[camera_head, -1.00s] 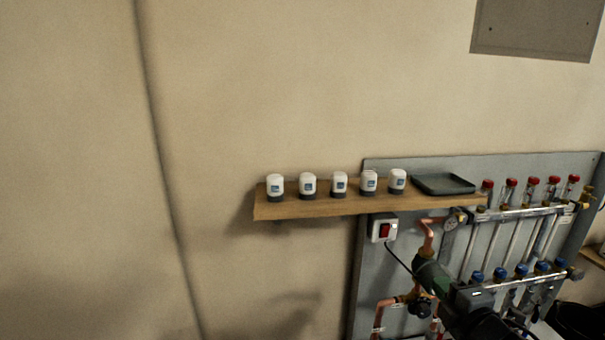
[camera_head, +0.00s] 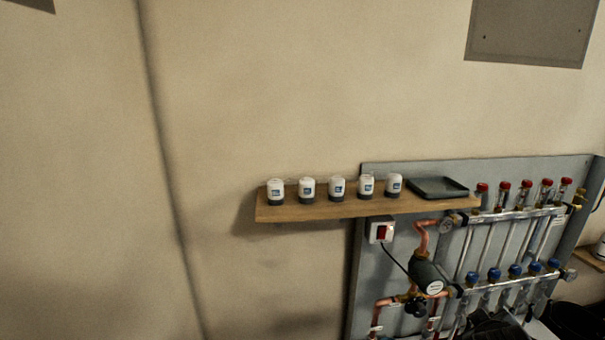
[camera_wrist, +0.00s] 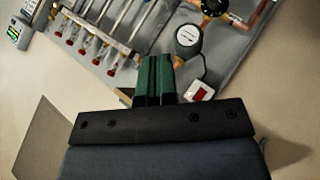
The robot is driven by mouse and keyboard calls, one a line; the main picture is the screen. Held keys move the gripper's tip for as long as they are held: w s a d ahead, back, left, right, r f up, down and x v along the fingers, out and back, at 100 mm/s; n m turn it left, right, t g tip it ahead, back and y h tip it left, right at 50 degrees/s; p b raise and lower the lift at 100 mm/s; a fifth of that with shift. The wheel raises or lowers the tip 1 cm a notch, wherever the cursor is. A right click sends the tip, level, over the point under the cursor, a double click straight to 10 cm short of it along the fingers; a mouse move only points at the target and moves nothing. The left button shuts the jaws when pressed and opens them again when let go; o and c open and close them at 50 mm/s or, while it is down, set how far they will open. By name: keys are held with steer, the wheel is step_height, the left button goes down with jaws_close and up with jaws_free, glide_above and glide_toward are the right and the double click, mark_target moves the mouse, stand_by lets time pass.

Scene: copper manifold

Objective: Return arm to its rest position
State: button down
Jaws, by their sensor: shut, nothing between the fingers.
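My gripper (camera_wrist: 154,60) shows in the wrist view as two green fingers pressed together, empty, in front of the wall panel. In the head view, dark parts of my arm show at the bottom right; the fingers cannot be made out there. The copper manifold has a dark pump (camera_head: 430,277) and copper pipes. The pump also shows in the wrist view (camera_wrist: 188,40), just right of the fingertips and apart from them in the picture. The red switch (camera_head: 383,231) also shows in the wrist view (camera_wrist: 200,92).
A wooden shelf (camera_head: 330,209) holds several white-and-black caps (camera_head: 337,188) and a dark tray (camera_head: 437,188). Red-topped gauges (camera_head: 504,187) and blue knobs (camera_head: 515,271) line the manifold bars. A grey box (camera_head: 527,35) hangs on the wall above. The wall to the left is bare.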

steer(key=s+a+r+m+g+y+p, duration=0.1)
steer(key=a+r+y+p, duration=0.1)
steer(key=a+r+p, duration=0.2)
steer(key=s+a+r+m+g+y+p, duration=0.1)
steer(key=a+r+p, duration=0.3)
steer(key=a, duration=0.6)
steer(key=s+a+r+m+g+y+p, duration=0.1)
steer(key=s+a+r+g+y+p, duration=0.2)
steer(key=a, duration=0.4)
steer(key=shift+a+r+y+p, duration=0.25)
steer(key=shift+r+y+p, duration=0.05)
steer(key=shift+r+p, duration=0.45)
steer(key=shift+s+a, duration=0.1)
steer(key=shift+a, duration=0.05)
